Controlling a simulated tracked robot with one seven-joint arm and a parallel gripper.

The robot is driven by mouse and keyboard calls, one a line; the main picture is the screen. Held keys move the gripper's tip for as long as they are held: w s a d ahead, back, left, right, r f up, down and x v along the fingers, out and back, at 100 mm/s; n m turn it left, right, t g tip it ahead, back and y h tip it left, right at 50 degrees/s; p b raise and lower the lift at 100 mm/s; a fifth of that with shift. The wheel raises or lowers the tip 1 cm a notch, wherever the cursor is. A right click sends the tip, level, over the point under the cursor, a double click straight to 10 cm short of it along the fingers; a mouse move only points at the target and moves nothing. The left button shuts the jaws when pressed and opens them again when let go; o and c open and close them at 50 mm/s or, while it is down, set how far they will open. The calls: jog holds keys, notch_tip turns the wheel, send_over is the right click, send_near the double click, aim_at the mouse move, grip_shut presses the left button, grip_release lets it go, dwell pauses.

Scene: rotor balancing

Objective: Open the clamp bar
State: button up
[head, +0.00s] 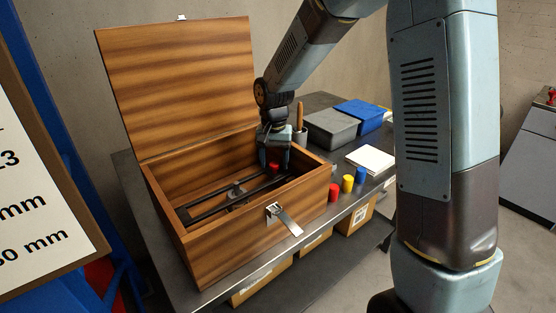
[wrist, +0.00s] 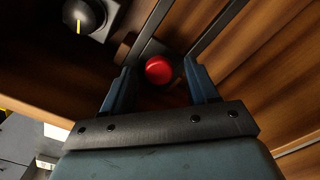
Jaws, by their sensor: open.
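An open wooden box (head: 255,235) stands on the table. Two dark parallel bars (head: 211,210) run lengthwise inside it and also show in the wrist view (wrist: 218,27). I cannot tell for sure which part is the clamp bar. A red knob (head: 274,168) sits near the right end of the bars. My gripper (head: 275,162) points down into the box at that end. In the wrist view, the red knob (wrist: 159,70) lies between my open fingers (wrist: 159,72), with a gap on each side.
The raised lid (head: 180,85) stands behind the box, and a metal latch (head: 285,218) hangs at its front. Red, yellow and blue cylinders (head: 348,183) stand right of the box. Grey (head: 333,126) and blue bins (head: 362,113) are behind. A black dial (wrist: 88,14) shows in the wrist view.

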jog(key=shift+c, duration=0.4)
grip_shut()
